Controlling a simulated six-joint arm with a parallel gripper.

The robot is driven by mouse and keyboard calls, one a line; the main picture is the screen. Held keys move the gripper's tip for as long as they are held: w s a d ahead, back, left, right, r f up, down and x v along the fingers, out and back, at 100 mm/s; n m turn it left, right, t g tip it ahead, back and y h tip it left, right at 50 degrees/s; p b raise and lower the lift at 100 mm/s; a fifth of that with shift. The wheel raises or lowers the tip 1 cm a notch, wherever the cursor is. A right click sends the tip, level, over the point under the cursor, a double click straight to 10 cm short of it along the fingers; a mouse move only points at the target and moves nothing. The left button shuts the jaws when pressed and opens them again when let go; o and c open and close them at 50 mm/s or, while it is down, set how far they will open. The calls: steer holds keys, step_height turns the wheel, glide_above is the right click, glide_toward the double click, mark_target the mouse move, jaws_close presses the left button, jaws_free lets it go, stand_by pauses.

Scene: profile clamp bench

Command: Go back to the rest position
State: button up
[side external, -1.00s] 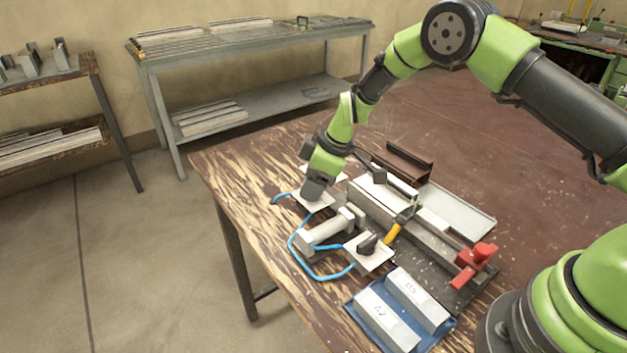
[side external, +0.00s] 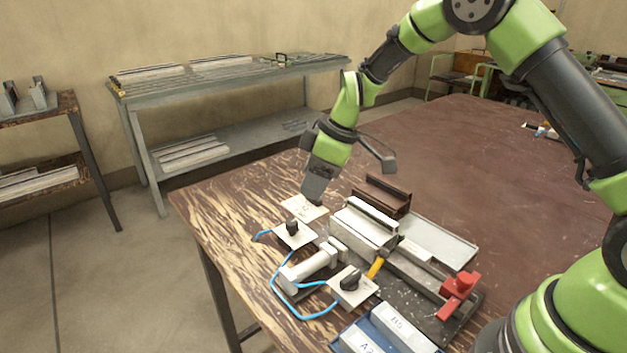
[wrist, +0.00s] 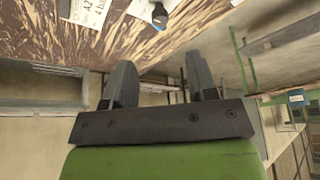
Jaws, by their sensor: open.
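My gripper (side external: 314,198) is in the side external view above the left part of the worn wooden table (side external: 212,205), pointing down beside the clamp fixture. In the wrist view my gripper (wrist: 160,85) shows two dark fingers spread apart with nothing between them. Below it in the side view lies a pale card with writing (side external: 305,208). A plate with a black knob (side external: 294,236) is just in front of the card. The clamp bench holds a light profile block (side external: 362,228) in a grey rail. A second plate with a black knob (side external: 352,288) stands nearer.
A red clamp piece (side external: 459,295) stands at the rail's right end. A blue tray (side external: 345,340) holds labelled blocks. A brown channel piece (side external: 383,195) and a grey tray (side external: 440,243) lie behind. Blue hoses (side external: 277,290) loop at the front left. The far right tabletop is mostly clear.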

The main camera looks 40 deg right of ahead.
steer(key=s+r+m+t, duration=0.2)
steer(key=s+r+m, duration=0.4)
steer(key=s+r, duration=0.8)
steer(key=s+r+m+t, duration=0.1)
steer(key=s+m, duration=0.2)
steer(key=s, duration=0.3)
steer(key=s+r+m+t+h, duration=0.1)
steer(key=s+r+m, duration=0.1)
steer(key=s+m, duration=0.2)
steer(key=s, duration=0.2)
steer(key=shift+s+d+r, duration=0.25)
steer(key=shift+s+d, duration=0.05)
